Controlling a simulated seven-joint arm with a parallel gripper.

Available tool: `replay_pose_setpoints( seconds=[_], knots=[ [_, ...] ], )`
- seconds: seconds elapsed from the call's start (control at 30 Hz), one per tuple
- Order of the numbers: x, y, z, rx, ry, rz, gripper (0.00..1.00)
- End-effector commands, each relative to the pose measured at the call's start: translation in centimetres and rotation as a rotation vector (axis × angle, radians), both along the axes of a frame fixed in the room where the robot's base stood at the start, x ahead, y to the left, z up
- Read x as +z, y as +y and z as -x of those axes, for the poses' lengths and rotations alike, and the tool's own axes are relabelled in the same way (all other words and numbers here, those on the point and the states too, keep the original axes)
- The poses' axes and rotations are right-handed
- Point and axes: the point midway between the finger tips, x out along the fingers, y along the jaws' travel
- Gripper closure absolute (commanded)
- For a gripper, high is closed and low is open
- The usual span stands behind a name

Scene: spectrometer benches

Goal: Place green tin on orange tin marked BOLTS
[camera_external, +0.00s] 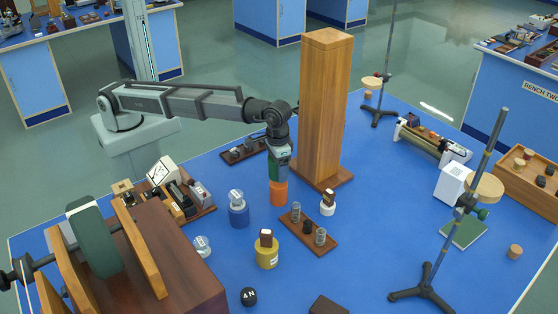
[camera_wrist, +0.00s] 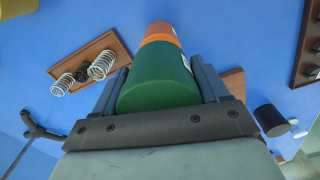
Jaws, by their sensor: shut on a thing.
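The green tin (camera_wrist: 158,84) is between the two fingers of my gripper (camera_wrist: 160,85), which is shut on it. In the external view my gripper (camera_external: 279,172) points straight down near the middle of the blue table. The orange tin (camera_external: 278,194) is directly below the green tin, and in the wrist view the orange tin (camera_wrist: 160,36) shows just beyond it. The two look lined up and in contact or nearly so; I cannot tell if a small gap remains. The BOLTS marking is not readable.
A tall wooden pillar (camera_external: 322,110) stands close behind my gripper to the right. A brown tray with springs (camera_external: 296,222) lies to the front right.

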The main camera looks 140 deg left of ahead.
Motion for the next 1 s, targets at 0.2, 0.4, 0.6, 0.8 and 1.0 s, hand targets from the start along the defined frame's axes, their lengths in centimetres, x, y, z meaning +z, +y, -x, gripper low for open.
replay_pose_setpoints(
  seconds=[0.2, 0.4, 0.6, 0.8, 1.0],
  knots=[
    [-2.7, 0.0, 0.1, 0.0, 0.001, 0.001, 0.61],
    [-2.9, 0.0, 0.0, 0.0, -0.001, 0.0, 0.61],
    [-3.1, 0.0, 0.0, 0.0, 0.0, 0.0, 0.61],
    [-3.2, 0.0, 0.0, 0.0, 0.0, 0.0, 0.11],
    [-3.2, 0.0, 0.0, 0.0, 0.0, 0.0, 0.01]
  ],
)
